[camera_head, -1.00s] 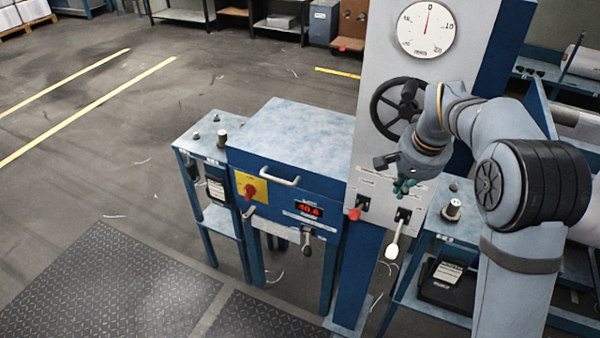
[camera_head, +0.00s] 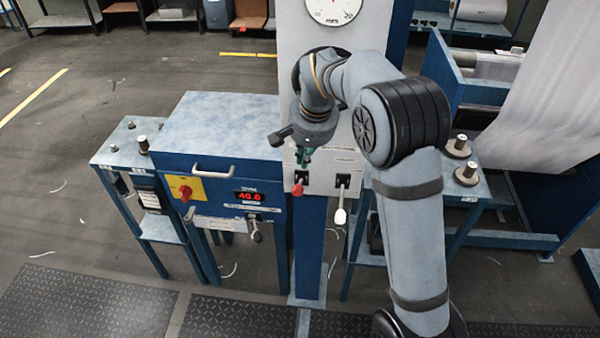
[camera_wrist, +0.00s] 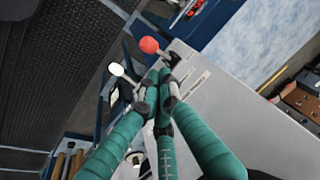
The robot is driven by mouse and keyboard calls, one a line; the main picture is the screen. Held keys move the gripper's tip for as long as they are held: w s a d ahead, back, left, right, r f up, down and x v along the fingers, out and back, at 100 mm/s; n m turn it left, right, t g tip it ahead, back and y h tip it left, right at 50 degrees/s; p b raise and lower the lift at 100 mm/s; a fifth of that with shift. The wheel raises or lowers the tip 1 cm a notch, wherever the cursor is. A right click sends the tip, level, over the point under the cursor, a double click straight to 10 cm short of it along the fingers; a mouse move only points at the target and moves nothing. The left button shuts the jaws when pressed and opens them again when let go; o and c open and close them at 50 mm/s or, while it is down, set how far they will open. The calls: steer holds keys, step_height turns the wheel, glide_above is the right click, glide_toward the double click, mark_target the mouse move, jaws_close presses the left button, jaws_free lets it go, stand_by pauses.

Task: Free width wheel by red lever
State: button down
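The red lever (camera_head: 297,188) has a round red knob and sits low on the grey column panel. In the wrist view its knob (camera_wrist: 149,45) is just beyond my fingertips, apart from them. My gripper (camera_head: 304,158) is just above the red lever; its green fingers (camera_wrist: 160,85) come together at the tips with nothing visible between them. The dark width wheel (camera_head: 298,80) is higher on the column, mostly hidden behind my arm. A white-knobbed lever (camera_head: 341,215) is right of the red one and also shows in the wrist view (camera_wrist: 116,69).
A blue cabinet (camera_head: 225,125) with a handle, red rotary switch (camera_head: 185,192) and display reading 40.6 stands left of the column. A round gauge (camera_head: 333,10) is at the column's top. A side stand (camera_head: 468,200) with metal knobs is at right.

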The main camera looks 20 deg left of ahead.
mark_target(299, 185)
steer(key=p+x, duration=0.2)
steer(key=x, duration=0.6)
steer(key=shift+f, duration=0.2)
steer(key=shift+a+f+b, duration=0.1)
steer(key=shift+b, duration=0.3)
